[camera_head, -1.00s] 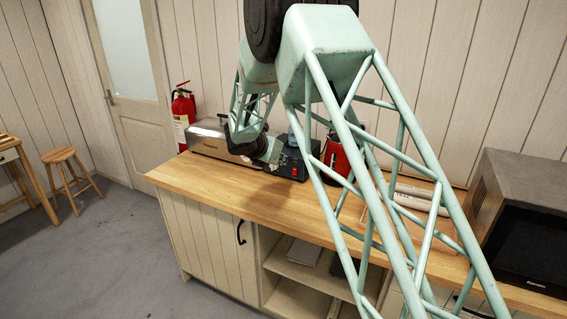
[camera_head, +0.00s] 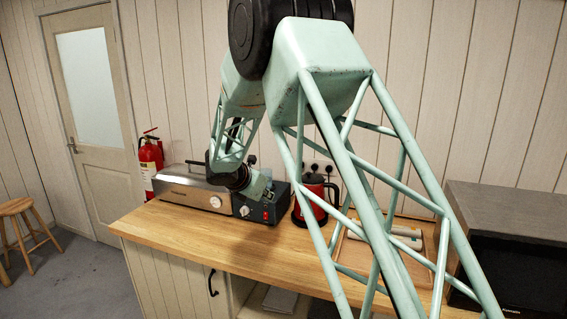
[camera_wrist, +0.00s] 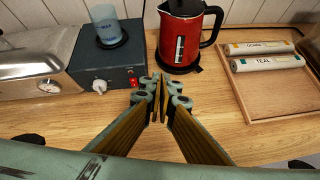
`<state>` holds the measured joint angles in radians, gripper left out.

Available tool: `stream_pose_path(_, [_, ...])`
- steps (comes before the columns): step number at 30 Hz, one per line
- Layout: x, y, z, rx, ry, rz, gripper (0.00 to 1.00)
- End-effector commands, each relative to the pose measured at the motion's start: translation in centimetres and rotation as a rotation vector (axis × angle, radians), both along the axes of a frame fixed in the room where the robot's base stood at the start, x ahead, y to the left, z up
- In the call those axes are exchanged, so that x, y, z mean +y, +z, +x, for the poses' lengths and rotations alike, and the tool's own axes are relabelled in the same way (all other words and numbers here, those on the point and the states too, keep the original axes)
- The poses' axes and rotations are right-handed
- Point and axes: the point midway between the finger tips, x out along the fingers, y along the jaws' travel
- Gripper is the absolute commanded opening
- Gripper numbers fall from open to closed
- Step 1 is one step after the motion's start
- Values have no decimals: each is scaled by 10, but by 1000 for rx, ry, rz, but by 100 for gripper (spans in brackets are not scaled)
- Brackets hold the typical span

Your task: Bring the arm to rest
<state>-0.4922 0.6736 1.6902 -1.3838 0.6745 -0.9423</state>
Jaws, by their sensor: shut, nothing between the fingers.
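My gripper (camera_wrist: 160,97) is in the middle of the wrist view, its two fingers together with nothing between them. It is above the wooden counter (camera_wrist: 60,135), in front of the dark box and the red kettle. In the head view my mint-green arm reaches over the counter, bent at a large black joint. Its wrist end comes down in front of the dark box (camera_head: 272,210), and the fingers are hard to make out there. Whether the fingers touch the counter I cannot tell.
A red kettle (camera_wrist: 180,38), the dark box with a blue labelled cup (camera_wrist: 108,27) on it, and a metal appliance (camera_wrist: 35,60) line the back. A wooden tray (camera_wrist: 240,95) holds two labelled rolls. A microwave (camera_head: 510,240) stands right. The counter's front left is clear.

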Motion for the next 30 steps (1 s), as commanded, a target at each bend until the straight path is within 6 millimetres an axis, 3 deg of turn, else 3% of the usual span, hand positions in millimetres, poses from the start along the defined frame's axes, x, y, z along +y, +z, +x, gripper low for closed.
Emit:
stream_pose_path(15, [-98,74,-67,-45,-303,213,0])
stream_pose_path(30, [-178,126,-151,-91,-591,416,0])
